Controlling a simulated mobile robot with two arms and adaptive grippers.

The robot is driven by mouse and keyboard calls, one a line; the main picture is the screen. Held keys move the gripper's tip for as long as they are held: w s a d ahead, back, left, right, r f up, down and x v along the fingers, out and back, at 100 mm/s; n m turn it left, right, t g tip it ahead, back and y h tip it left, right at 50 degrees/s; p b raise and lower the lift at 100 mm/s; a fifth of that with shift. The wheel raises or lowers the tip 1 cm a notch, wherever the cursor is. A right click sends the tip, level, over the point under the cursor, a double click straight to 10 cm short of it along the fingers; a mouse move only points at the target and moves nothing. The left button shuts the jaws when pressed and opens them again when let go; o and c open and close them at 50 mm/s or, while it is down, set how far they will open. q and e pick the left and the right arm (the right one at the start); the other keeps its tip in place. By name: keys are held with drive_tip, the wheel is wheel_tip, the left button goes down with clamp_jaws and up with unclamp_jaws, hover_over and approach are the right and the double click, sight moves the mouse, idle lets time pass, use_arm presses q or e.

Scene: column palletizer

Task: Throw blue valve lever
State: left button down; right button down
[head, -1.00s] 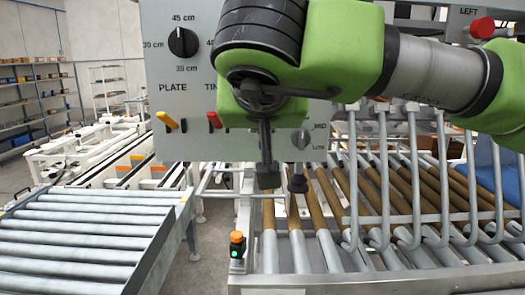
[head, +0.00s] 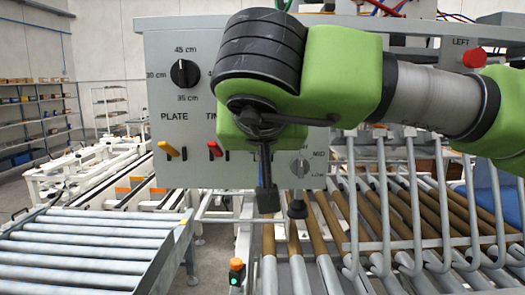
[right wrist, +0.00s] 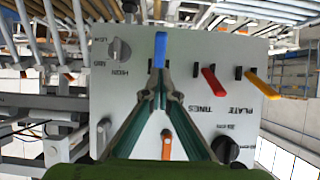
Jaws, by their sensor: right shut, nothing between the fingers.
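The blue lever (right wrist: 161,49) sticks out of the grey control panel (right wrist: 130,75) in the right wrist view, where the panel's lettering is upside down. My right gripper (right wrist: 158,76) is shut and empty. Its fingertips meet at the lever's near end in the picture; I cannot tell whether they touch it. In the head view, my green arm covers the middle of the panel (head: 172,98) and hides the blue lever and the fingers. My left gripper is not in view.
A red lever (right wrist: 215,84) and yellow lever (right wrist: 262,84) stand beside the blue one. An orange lever (right wrist: 167,143) shows between my fingers. Roller conveyors (head: 70,255) lie below left.

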drive_tip(key=v, duration=1.3)
drive_tip(key=shift+s+f+b, duration=0.2)
drive_tip(key=shift+f+b, duration=0.05)
drive_tip(key=shift+b, duration=0.15)
